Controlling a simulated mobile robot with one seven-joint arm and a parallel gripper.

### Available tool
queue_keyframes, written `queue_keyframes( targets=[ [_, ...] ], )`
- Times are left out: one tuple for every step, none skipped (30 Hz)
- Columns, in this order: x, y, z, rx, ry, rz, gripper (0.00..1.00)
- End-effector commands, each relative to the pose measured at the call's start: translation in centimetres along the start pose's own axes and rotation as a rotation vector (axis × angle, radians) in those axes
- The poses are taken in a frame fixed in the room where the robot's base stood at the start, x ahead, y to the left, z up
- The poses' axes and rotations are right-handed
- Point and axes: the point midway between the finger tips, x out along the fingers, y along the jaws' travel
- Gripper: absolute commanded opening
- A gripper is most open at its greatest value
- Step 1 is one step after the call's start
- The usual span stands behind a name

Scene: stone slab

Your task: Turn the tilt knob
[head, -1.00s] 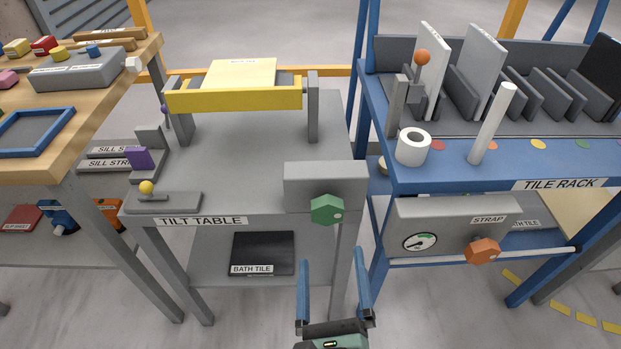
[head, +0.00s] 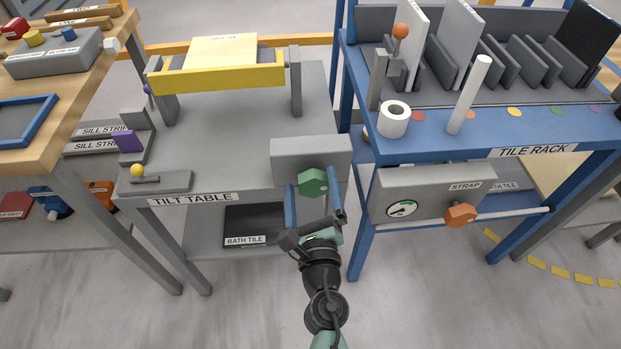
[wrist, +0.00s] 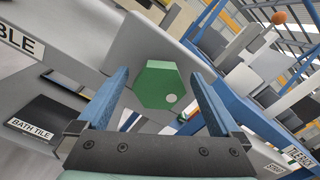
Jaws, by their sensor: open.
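The tilt knob (head: 313,183) is a green hexagonal knob with a pale dot, on the front of a grey box (head: 311,158) at the right front of the tilt table (head: 240,160). My gripper (head: 313,190) is open, with its blue fingers one on each side of the knob in the head view. In the wrist view the knob (wrist: 158,86) shows ahead between the two fingers, with its dot at lower right. I cannot tell whether the fingers touch it. The yellow tilting frame (head: 222,78) with a yellow tile stands at the back of the table.
A yellow-knobbed lever (head: 138,171) is at the table's left front. A black bath tile (head: 245,222) lies on the shelf below.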

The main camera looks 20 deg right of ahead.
Motion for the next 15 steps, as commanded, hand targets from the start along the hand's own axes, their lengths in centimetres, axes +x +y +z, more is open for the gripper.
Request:
queue_keyframes(
  targets=[
    [0.54, -0.04, 0.03, 0.0, -0.001, -0.001, 1.0],
    [0.74, -0.05, 0.03, 0.0, -0.001, -0.001, 1.0],
    [0.95, -0.02, -0.01, 0.0, 0.0, 0.0, 1.0],
    [1.09, -0.02, -0.03, 0.0, 0.001, 0.0, 1.0],
    [1.2, -0.03, -0.02, 0.0, 0.001, -0.001, 1.0],
    [1.31, -0.04, 0.0, 0.0, 0.0, -0.001, 1.0],
    [1.36, -0.05, 0.0, 0.0, 0.0, -0.001, 1.0],
    [1.39, -0.05, -0.01, 0.0, 0.0, -0.001, 1.0],
    [1.4, -0.04, -0.01, 0.0, 0.0, -0.001, 1.0],
    [1.4, -0.04, -0.02, 0.0, 0.0, -0.001, 1.0],
    [1.39, -0.04, -0.02, 0.0, 0.001, -0.001, 1.0],
    [1.39, -0.04, -0.02, 0.0, 0.001, -0.001, 1.0],
    [1.38, -0.04, -0.02, 0.0, 0.001, -0.001, 1.0],
    [1.38, -0.04, -0.02, 0.0, 0.001, -0.001, 1.0],
    [1.37, -0.04, -0.02, 0.0, 0.001, -0.001, 0.96]
  ],
)
